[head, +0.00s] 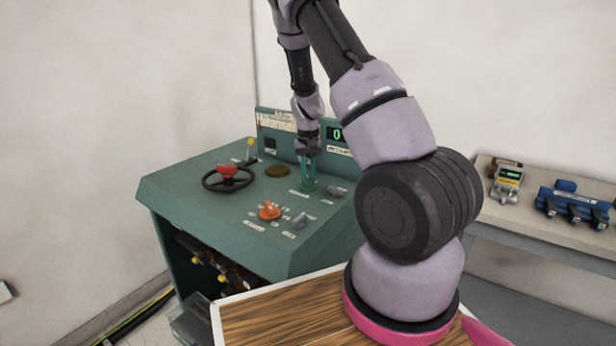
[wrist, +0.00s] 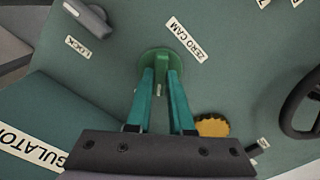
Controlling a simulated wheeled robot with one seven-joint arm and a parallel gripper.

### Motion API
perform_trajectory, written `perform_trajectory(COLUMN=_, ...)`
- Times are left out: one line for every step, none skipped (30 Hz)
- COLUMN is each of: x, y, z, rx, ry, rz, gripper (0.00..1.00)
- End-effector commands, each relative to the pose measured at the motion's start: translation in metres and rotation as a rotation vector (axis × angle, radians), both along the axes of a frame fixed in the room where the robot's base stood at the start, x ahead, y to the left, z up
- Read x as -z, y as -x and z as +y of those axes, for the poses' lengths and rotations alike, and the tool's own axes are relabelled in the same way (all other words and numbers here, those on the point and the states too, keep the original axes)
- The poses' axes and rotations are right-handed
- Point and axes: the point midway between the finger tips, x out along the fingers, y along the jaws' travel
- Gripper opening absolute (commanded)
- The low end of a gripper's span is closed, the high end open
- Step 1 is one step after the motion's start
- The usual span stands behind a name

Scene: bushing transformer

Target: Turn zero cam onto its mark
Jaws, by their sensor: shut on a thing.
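The zero cam is a green round knob (wrist: 160,62) on the green console top, with a white label reading ZERO CAM (wrist: 185,38) beside it in the wrist view. My gripper (wrist: 162,78) has its two teal fingers on either side of the knob's raised grip, shut on it. In the head view my gripper (head: 308,172) points down at the console near its back panel. The knob's base (head: 308,187) shows just below the fingers. A small white label lies near the knob, partly hidden by a finger. I cannot make out the mark.
The console (head: 190,195) also bears a grey lever labelled LOCK (wrist: 88,18), a black handwheel with a red hub (head: 228,178), an orange knob (head: 269,211) and a yellowish disc (wrist: 212,126). A bench with a meter (head: 507,183) and a blue device (head: 575,205) stands at right.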

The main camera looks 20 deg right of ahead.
Motion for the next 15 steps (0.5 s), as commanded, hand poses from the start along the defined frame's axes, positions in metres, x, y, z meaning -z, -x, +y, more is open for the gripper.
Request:
perform_trajectory(x=-0.0003, y=-0.0001, z=0.0001, rx=0.013, ry=0.000, rz=0.000, gripper=0.00)
perform_trajectory(x=-0.0003, y=-0.0001, z=0.0001, rx=0.024, ry=0.000, rz=0.000, gripper=0.00)
perform_trajectory(x=-0.0003, y=-0.0001, z=0.0001, rx=0.042, ry=0.000, rz=0.000, gripper=0.00)
perform_trajectory(x=-0.0003, y=-0.0001, z=0.0001, rx=0.057, ry=0.000, rz=0.000, gripper=0.00)
perform_trajectory(x=-0.0003, y=-0.0001, z=0.0001, rx=0.074, ry=-0.001, rz=0.000, gripper=0.00)
perform_trajectory(x=-0.0004, y=-0.0001, z=0.0001, rx=0.100, ry=-0.001, rz=0.000, gripper=0.00)
perform_trajectory(x=-0.0004, y=-0.0001, z=0.0001, rx=0.119, ry=0.000, rz=0.000, gripper=0.00)
perform_trajectory(x=-0.0004, y=-0.0001, z=0.0001, rx=0.141, ry=0.000, rz=0.000, gripper=0.00)
perform_trajectory(x=-0.0004, y=-0.0001, z=0.0001, rx=0.172, ry=0.000, rz=0.000, gripper=0.00)
perform_trajectory(x=-0.0004, y=-0.0001, z=0.0001, rx=0.196, ry=0.000, rz=0.000, gripper=0.00)
perform_trajectory(x=-0.0004, y=-0.0001, z=0.0000, rx=0.220, ry=0.000, rz=0.000, gripper=0.00)
perform_trajectory(x=-0.0004, y=-0.0002, z=-0.0001, rx=0.253, ry=0.000, rz=0.000, gripper=0.00)
perform_trajectory(x=-0.0004, y=-0.0001, z=0.0000, rx=0.277, ry=0.000, rz=0.000, gripper=0.00)
perform_trajectory(x=-0.0004, y=-0.0002, z=-0.0001, rx=0.302, ry=0.000, rz=0.000, gripper=0.00)
perform_trajectory(x=-0.0004, y=-0.0002, z=-0.0001, rx=0.335, ry=0.000, rz=0.000, gripper=0.00)
